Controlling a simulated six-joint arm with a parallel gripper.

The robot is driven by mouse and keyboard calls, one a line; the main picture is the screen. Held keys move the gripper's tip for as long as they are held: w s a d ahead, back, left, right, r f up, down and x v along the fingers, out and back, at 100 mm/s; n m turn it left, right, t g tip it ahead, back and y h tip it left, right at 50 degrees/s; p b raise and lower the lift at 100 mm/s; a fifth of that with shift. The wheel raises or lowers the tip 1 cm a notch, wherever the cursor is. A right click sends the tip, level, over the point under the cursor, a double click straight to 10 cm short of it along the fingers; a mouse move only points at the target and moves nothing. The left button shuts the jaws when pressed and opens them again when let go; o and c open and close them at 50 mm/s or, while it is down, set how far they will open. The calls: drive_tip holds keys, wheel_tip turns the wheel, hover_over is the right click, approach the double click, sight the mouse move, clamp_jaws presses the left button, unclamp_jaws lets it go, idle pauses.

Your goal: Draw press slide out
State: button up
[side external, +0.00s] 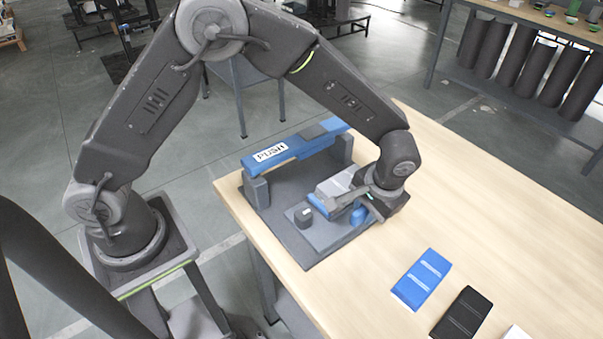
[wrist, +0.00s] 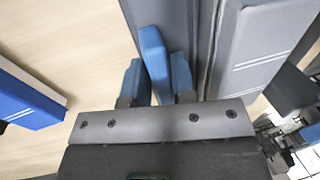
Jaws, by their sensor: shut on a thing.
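The press (side external: 283,236) is a dark grey fixture on the wooden table, with a blue bar (side external: 296,146) marked "PUSH" across two posts. My gripper (side external: 357,208) is low at the slide's right side. In the wrist view, my gripper's blue-tipped fingers (wrist: 156,78) are closed around an upright blue handle (wrist: 153,50). The handle's base is hidden.
A blue block (side external: 424,279) and a black block (side external: 463,313) lie at the front right, with a white piece (side external: 516,333) at the picture's edge. The table (side external: 490,215) right of the press is clear. A rack with dark cylinders (side external: 525,65) stands behind.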

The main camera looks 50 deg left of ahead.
drive_tip(key=shift+w+r, duration=0.1)
drive_tip(key=o, duration=0.5)
drive_tip(key=shift+a+v, duration=0.2)
drive_tip(key=shift+v, duration=0.8)
drive_tip(key=shift+a+v, duration=0.2)
drive_tip(key=shift+v, duration=0.8)
drive_tip(key=shift+a+v, duration=0.25)
drive_tip(key=shift+v, duration=0.8)
drive_tip(key=shift+r, duration=0.45)
